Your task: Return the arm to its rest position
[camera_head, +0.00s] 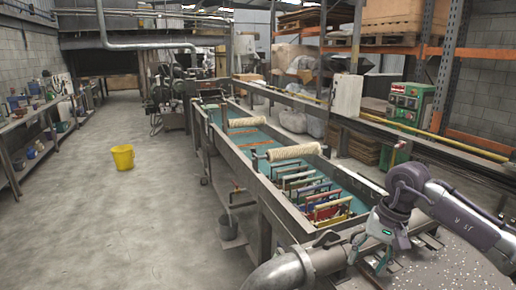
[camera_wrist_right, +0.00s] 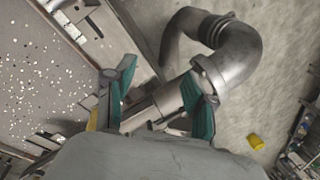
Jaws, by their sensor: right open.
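My right arm (camera_head: 455,212) comes in from the right edge of the head view, purple-grey and bent at a rounded joint. My right gripper (camera_head: 368,258), with grey and teal fingers, points down at its end. It hangs near the front end of the long trough, beside the large metal pipe. In the right wrist view the two teal fingers of the gripper (camera_wrist_right: 156,88) stand apart with nothing held between them. The pipe shows beyond them. My left gripper is not in view.
A metal pipe elbow (camera_head: 285,271) lies at the front of the long trough (camera_head: 240,160), which holds rollers and coloured frames. A speckled surface (camera_head: 455,262) lies under my right arm. A yellow bucket (camera_head: 123,157) stands on open floor at left. Orange racks (camera_head: 480,53) stand at right.

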